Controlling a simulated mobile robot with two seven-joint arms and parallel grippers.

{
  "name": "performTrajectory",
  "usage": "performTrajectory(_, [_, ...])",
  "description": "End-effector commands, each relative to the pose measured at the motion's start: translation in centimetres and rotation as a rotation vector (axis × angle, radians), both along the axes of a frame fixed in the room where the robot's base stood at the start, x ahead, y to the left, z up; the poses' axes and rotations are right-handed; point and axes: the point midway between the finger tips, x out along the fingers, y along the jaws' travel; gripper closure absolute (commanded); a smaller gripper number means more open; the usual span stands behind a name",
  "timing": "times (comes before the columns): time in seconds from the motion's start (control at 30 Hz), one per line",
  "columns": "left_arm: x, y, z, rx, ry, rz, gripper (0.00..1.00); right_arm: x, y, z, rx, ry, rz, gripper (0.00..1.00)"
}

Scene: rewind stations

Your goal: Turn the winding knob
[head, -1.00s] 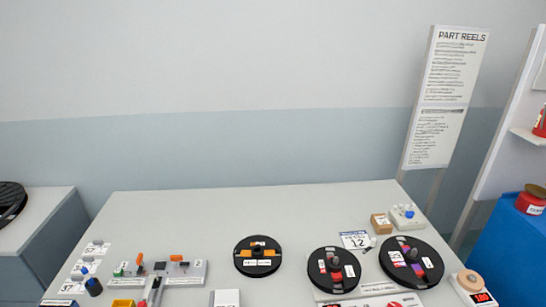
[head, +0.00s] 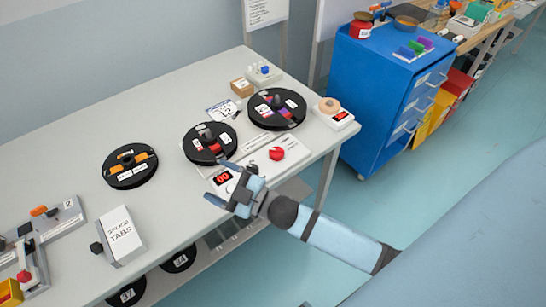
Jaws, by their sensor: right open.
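A red knob (head: 277,153) sits on a white base plate (head: 252,160) near the table's front edge. Behind the plate stand two black reels, a left one (head: 198,157) and a right one (head: 262,121). A red counter display reading what looks like 00 (head: 222,177) is partly covered by my right gripper (head: 218,183). That gripper is open and empty, left of the red knob and apart from it, its fingers pointing left. Whether it touches the display or hovers above it I cannot tell. My left gripper is out of view.
A third reel (head: 130,183) and a splice tabs box (head: 122,233) lie further left. A scale with a tan roll (head: 334,113) stands at the table's right corner. A blue cabinet (head: 385,85) stands beyond it. Grey table top is clear between the third reel and the box.

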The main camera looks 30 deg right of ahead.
Motion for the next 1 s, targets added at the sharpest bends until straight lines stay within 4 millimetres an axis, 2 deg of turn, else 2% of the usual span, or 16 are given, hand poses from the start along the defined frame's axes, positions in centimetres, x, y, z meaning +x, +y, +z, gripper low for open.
performTrajectory(0.03, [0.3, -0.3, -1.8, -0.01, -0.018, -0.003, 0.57, 1.3, 1.0, 0.3, -0.057, -0.144, 0.076, 0.23])
performTrajectory(0.13, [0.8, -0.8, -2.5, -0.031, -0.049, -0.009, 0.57, 2.1, 3.0, 2.3, -0.172, -0.402, 0.237, 0.23])
performTrajectory(0.23, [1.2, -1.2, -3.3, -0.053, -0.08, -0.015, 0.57, 2.3, 4.5, 2.9, -0.309, -0.635, 0.408, 0.23])
performTrajectory(0.37, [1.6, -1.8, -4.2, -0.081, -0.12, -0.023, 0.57, 2.2, 5.1, 2.1, -0.523, -0.892, 0.644, 0.23])
performTrajectory(0.47, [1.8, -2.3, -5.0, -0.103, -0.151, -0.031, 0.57, 2.5, 4.3, 0.4, -0.715, -1.042, 0.832, 0.23])
performTrajectory(0.57, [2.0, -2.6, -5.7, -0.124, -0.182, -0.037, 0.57, 3.6, 2.1, -1.7, -0.933, -1.142, 1.019, 0.23])
performTrajectory(0.63, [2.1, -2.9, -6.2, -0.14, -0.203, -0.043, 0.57, 4.6, -0.1, -3.0, -1.098, -1.177, 1.149, 0.23])
performTrajectory(0.77, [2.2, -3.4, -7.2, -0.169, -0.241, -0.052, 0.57, 7.3, -6.0, -4.5, -1.428, -1.145, 1.374, 0.23])
performTrajectory(0.9, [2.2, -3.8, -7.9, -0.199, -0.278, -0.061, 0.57, 9.9, -13.4, -3.9, -1.761, -0.985, 1.559, 0.23])
performTrajectory(1.0, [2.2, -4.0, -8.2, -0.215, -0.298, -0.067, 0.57, 10.8, -17.8, -2.7, -1.932, -0.84, 1.641, 0.23])
